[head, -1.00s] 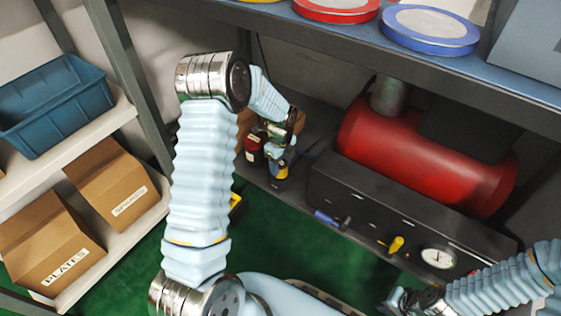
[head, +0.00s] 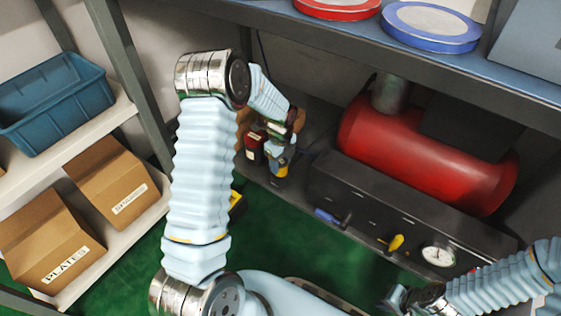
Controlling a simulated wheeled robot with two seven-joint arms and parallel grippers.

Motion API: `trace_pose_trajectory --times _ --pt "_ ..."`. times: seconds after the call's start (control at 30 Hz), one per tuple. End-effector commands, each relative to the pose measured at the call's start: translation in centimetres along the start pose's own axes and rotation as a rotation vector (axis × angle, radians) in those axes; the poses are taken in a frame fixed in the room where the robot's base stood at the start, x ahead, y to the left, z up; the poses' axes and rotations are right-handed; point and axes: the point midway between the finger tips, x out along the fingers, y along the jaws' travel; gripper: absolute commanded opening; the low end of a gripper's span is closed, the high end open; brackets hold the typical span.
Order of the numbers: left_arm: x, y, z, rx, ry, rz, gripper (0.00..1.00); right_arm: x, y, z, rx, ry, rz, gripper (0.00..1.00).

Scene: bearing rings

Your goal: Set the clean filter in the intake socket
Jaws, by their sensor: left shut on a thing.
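My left arm crosses the middle of the view and reaches down to the back of the lower shelf. My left gripper (head: 281,152) is there, small and partly hidden by its own wrist. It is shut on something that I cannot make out. A small yellow and dark thing (head: 279,171) shows just below its fingers. I cannot tell the clean filter or the intake socket for certain. A red machine tank (head: 425,155) with a grey upright pipe (head: 389,95) stands right of the gripper. My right gripper (head: 398,299) is low at the right, its fingers too unclear to read.
A red can (head: 253,147) stands close left of my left gripper. A dark panel with a gauge (head: 438,256) and a yellow handle (head: 395,243) fronts the tank. Red (head: 337,8) and blue (head: 432,26) round discs lie on the upper shelf. Boxes (head: 112,183) and a blue bin (head: 55,100) are left.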

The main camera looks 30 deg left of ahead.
Motion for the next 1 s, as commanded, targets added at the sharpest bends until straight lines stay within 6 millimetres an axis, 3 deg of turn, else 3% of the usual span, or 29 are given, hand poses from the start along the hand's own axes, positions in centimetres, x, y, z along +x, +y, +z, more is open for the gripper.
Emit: trace_pose_trajectory --times 0.97,1.0 --pt "1.2 0.0 -0.1 0.001 0.0 0.0 0.19 0.7 0.3 0.0 0.0 0.0 0.0 0.0" --pt "1.1 0.0 -0.1 0.001 0.0 0.0 0.54 0.7 0.2 0.0 0.0 0.0 0.0 0.0"
